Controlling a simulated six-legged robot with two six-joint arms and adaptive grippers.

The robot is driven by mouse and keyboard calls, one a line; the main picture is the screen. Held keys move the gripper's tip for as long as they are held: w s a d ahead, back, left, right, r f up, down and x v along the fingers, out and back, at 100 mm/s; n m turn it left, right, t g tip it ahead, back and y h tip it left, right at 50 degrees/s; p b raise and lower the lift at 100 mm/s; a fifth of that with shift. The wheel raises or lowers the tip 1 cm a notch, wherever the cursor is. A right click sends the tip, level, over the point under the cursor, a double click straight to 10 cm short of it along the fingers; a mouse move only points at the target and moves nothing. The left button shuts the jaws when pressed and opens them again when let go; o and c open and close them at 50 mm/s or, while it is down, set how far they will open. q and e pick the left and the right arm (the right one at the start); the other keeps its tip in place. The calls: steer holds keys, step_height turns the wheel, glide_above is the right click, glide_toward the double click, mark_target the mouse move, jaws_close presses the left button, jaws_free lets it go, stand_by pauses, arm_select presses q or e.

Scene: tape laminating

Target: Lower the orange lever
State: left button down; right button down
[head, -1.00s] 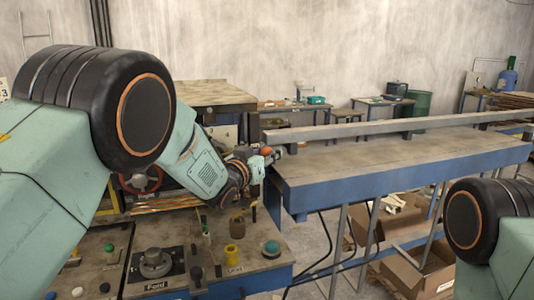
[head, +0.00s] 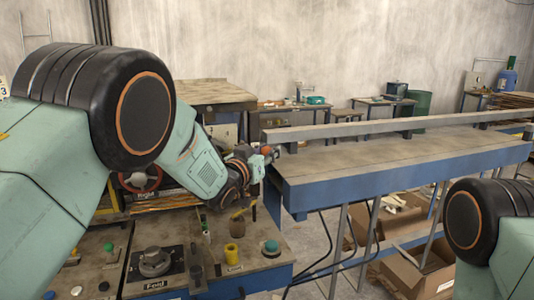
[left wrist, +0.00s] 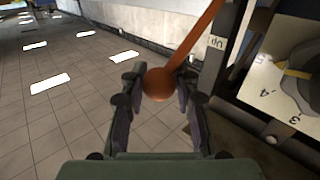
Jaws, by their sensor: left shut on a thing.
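The orange lever's round knob (left wrist: 159,84) sits between the fingers of my left gripper (left wrist: 155,92) in the left wrist view. The fingers are shut on it from both sides. The lever's orange rod (left wrist: 196,42) runs from the knob up and to the right in that view. In the head view my left gripper (head: 265,154) is small, at the machine beside the left end of the long table, and the lever is mostly hidden there. My right arm shows at the right edge, but its gripper is out of view.
The control panel (head: 258,256) with several buttons and knobs lies below my left wrist. The long blue-edged table (head: 405,163) stands to the right. A white dial plate (left wrist: 262,88) with numbers is right of the lever. Open cardboard boxes (head: 417,272) lie under the table.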

arm_select(q)
step_height(320, 180, down, 7)
steer(key=s+d+m+t+h+b, duration=0.1)
steer(key=s+m+t+b, duration=0.1)
steer(key=b, duration=1.1)
steer(key=shift+s+f+m+h, duration=0.2)
steer(key=shift+m+h, duration=0.1)
steer(key=shift+m, duration=0.3)
steer(key=c, duration=1.5)
jaws_free()
steer(key=o, duration=0.5)
steer(key=shift+s+a+r, duration=0.1)
steer(key=shift+a+r, duration=0.05)
steer(key=shift+r, duration=0.05)
steer(key=shift+d, duration=0.2)
